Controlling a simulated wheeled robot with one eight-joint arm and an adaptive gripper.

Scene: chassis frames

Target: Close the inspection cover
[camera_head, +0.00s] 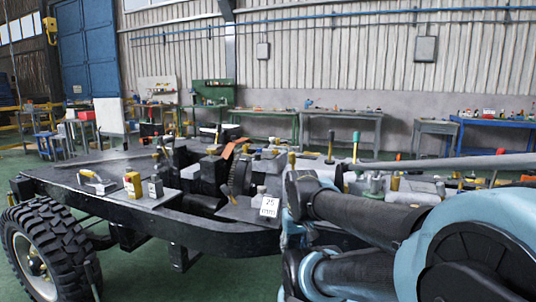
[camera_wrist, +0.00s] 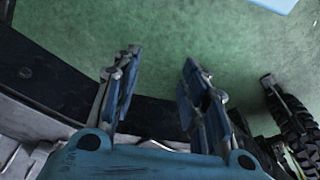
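The dark chassis (camera_head: 215,233) stands across the middle of the head view, with a flat deck on the left and open machinery bays in the middle. I cannot pick out the inspection cover for certain in either view. My gripper (camera_wrist: 160,60) shows in the wrist view with its two blue-padded fingers spread apart and nothing between them. It is over green floor and the dark frame's edge. In the head view my arm fills the right side and hides part of the chassis; my gripper cannot be made out there.
A yellow box (camera_head: 132,184), a grey block (camera_head: 155,188) and a tool with a light handle (camera_head: 98,182) lie on the deck. A large tyre (camera_head: 42,252) is front left. Workbenches (camera_head: 341,118) line the back wall.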

